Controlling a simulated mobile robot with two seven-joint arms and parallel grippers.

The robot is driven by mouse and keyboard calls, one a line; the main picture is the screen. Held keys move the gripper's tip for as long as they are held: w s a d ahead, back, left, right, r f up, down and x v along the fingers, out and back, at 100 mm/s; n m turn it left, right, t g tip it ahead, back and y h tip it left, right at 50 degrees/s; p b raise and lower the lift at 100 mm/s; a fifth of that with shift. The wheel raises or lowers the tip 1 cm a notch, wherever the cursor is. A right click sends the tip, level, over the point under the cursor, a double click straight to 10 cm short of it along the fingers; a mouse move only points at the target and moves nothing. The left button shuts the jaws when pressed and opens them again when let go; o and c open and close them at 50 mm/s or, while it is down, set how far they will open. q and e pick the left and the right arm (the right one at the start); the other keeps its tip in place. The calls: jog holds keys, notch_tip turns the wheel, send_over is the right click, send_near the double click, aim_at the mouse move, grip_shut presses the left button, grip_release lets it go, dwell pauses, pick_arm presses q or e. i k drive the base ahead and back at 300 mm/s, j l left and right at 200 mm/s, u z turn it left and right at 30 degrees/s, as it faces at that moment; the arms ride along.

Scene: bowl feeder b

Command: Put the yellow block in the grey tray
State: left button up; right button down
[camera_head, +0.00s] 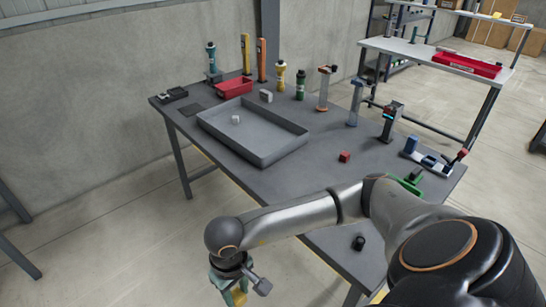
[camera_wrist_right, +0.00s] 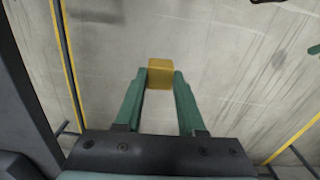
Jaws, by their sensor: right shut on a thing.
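The yellow block (camera_wrist_right: 160,72) is between the green fingertips of my right gripper (camera_wrist_right: 159,82), which is shut on it. In the head view my right gripper (camera_head: 235,287) is at the bottom, off the table's near edge and over the floor. The yellow block (camera_head: 239,297) shows partly there, cut by the frame edge. The grey tray (camera_head: 265,137) lies on the table, beyond and apart from the gripper. It is open and shallow, with a small white cube (camera_head: 236,119) inside. My left gripper is not in view.
A red bin (camera_head: 234,87) and several upright tools stand behind the tray. A red cube (camera_head: 344,156) sits right of the tray. A green item (camera_head: 407,186) and a black item (camera_head: 358,243) are nearer. Bare tabletop (camera_head: 285,185) lies in front of the tray.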

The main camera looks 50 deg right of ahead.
aim_at(265, 135)
jog(key=i+z, duration=0.3)
jog(key=z, duration=0.15)
jog(key=i+j+z, duration=0.2)
jog(key=z, duration=0.2)
jog(key=i+j+z, duration=0.25)
jog(key=z, duration=0.2)
jog(key=i+j+z, duration=0.25)
jog(key=z, duration=0.2)
jog(key=i+j+z, duration=0.25)
jog(key=j, duration=0.25)
jog(key=j+z, duration=0.25)
jog(key=j, duration=0.25)
jog(key=i+j+z, duration=0.1)
jog(key=j+z, duration=0.2)
jog(key=j, duration=0.3)
